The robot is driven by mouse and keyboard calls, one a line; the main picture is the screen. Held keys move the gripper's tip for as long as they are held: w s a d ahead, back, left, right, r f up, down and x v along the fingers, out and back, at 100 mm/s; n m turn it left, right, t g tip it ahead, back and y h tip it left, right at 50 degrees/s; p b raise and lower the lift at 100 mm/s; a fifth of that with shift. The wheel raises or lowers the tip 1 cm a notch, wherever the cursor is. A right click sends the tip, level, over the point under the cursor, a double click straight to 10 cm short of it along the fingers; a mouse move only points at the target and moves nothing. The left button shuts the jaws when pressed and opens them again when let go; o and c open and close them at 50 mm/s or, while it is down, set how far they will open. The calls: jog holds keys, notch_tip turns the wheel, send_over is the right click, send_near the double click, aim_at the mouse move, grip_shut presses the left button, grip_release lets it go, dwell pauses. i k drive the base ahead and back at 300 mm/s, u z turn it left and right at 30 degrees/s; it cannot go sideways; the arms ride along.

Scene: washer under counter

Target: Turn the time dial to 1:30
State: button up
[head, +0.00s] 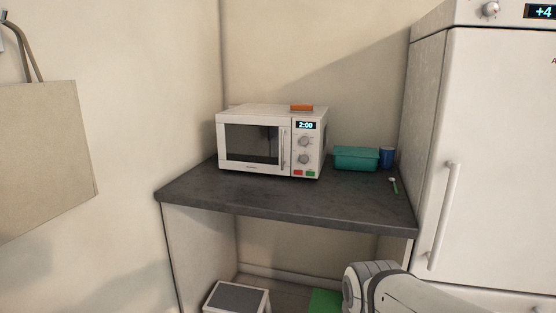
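A white microwave (255,112) stands on the dark counter in the middle of the head view, its door shut. Its display (306,126) reads 2:00. Below the display are two round dials, an upper dial (304,141) and a lower dial (304,159). I cannot read which of them is the time dial. A red button and a green button sit under the dials. Part of my arm shows at the lower right, below the counter and well apart from the microwave. My gripper is not in view.
An orange item (301,107) lies on top of the microwave. A teal box (355,159), a blue cup (386,157) and a spoon-like thing (394,184) are right of it on the counter (290,202). A fridge (490,150) stands at right, a step stool (237,298) below. The counter's front strip is clear.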

aim_at(304, 158)
jog(key=i, duration=0.85)
jog(key=z, duration=0.05)
